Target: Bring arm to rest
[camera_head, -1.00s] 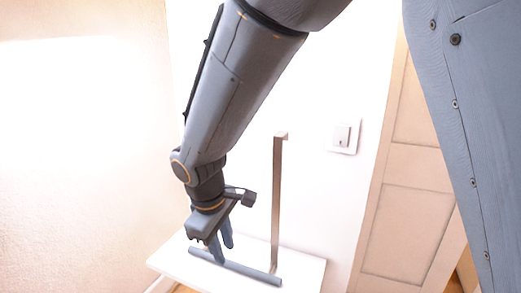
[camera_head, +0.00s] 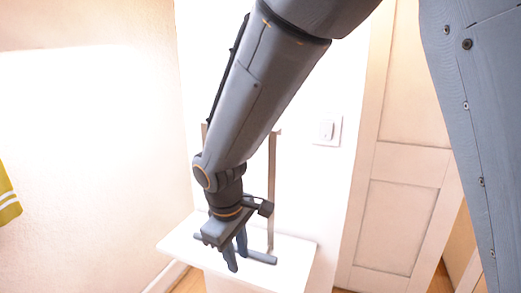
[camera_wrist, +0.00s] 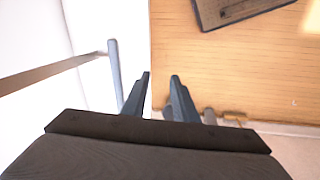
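My gripper (camera_head: 237,262) hangs down from my grey arm, with its fingers pointing at the floor. In the wrist view my gripper (camera_wrist: 160,77) shows two dark fingers apart, with nothing between them. In the head view it is in front of a white table (camera_head: 290,262) and overlaps a grey bar (camera_head: 262,258) on it. In the wrist view the bar (camera_wrist: 116,75) lies left of the fingers, apart from them.
A metal post (camera_head: 271,190) rises from the table, partly hidden by my arm; it also shows in the wrist view (camera_wrist: 50,74). A pale door (camera_head: 400,210) and a light switch (camera_head: 327,130) are to the right. Wooden floor (camera_wrist: 230,75) lies below the fingers.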

